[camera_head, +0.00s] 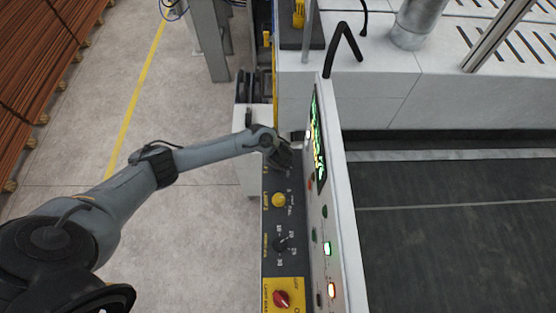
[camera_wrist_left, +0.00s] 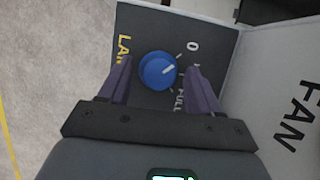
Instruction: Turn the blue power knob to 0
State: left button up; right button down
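The blue power knob (camera_wrist_left: 157,70) is on the dark panel in the left wrist view. Its white pointer line aims right and slightly up, below the printed 0 (camera_wrist_left: 193,46) and above the "FULL" label. My left gripper (camera_wrist_left: 158,64) is open, with one dark finger on each side of the knob. A gap shows between each finger and the knob. In the head view my left gripper (camera_head: 286,158) is over the far part of the control panel and hides the blue knob. My right gripper is not in view.
The control panel (camera_head: 268,222) also carries a yellow knob (camera_head: 278,199), a black selector (camera_head: 280,244) and a red knob (camera_head: 282,299) on a yellow plate. An upright white panel (camera_head: 345,230) with a screen and lit buttons stands close to the right. Open floor lies left.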

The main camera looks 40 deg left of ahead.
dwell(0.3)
pick_arm(q)
jog(key=v, duration=1)
jog(key=shift+r+p, duration=0.35)
jog(key=shift+p, duration=0.05)
jog(key=shift+s, duration=0.1)
dwell(0.4)
